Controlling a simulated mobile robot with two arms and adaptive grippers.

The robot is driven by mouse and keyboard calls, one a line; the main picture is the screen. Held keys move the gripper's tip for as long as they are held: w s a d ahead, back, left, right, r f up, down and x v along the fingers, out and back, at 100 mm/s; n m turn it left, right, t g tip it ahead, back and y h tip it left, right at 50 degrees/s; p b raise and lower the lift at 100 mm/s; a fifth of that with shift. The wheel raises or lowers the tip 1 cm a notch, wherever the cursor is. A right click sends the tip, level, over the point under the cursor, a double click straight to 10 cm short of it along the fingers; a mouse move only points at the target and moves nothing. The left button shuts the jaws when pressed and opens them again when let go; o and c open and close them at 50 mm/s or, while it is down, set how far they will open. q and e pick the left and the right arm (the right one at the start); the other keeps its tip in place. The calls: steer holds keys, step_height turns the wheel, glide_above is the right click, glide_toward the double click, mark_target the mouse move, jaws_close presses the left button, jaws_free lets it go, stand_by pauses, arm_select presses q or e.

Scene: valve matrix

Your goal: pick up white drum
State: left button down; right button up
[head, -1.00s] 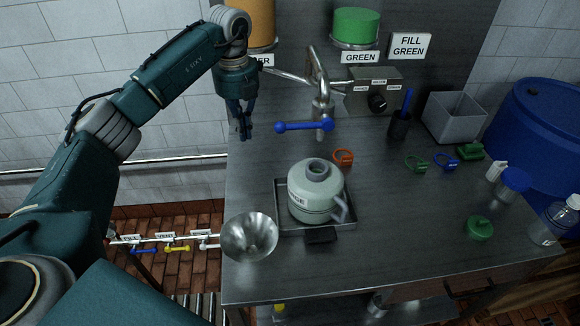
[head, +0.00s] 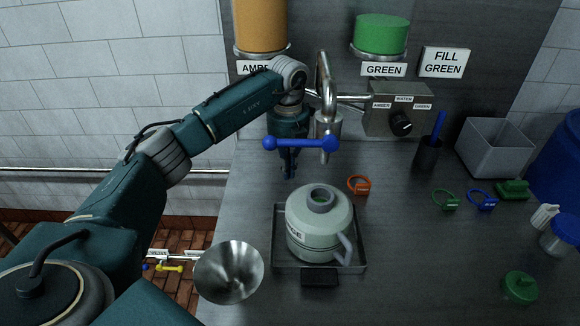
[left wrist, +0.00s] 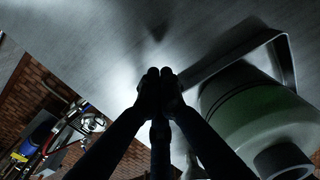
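The white drum (head: 318,228) is a pale grey-green jug with a grey neck ring on top, a side handle at lower right and a partly visible label. It stands upright in a shallow metal tray (head: 290,267). My left gripper (head: 288,172) points down behind the drum and a little to its left, apart from it, partly hidden by the blue-handled valve. In the left wrist view its fingertips (left wrist: 160,75) meet with nothing visible between them; the drum (left wrist: 255,125) is to their right. My right gripper is not in view.
The blue valve lever (head: 302,143) and tap spout (head: 326,95) are close to my left gripper. A metal funnel (head: 228,272) is left of the tray. An orange tag (head: 359,185) lies behind the drum.

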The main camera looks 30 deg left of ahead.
arm_select(q)
step_height(320, 180, down, 6)
steer(key=shift+s+r+p, duration=0.1)
steer(key=shift+r+p, duration=0.05)
steer(key=shift+p, duration=0.6)
steer(key=shift+s+d+p, duration=0.3)
steer(key=shift+s+p, duration=0.25)
steer(key=shift+s, duration=0.1)
steer(key=shift+s+d+p, duration=0.3)
steer(key=shift+s+p, duration=0.25)
steer(key=shift+s, duration=0.05)
steer(key=shift+s+d, duration=0.25)
steer(key=shift+s, duration=0.3)
steer(key=shift+f, duration=0.2)
steer(key=shift+w+f, duration=0.1)
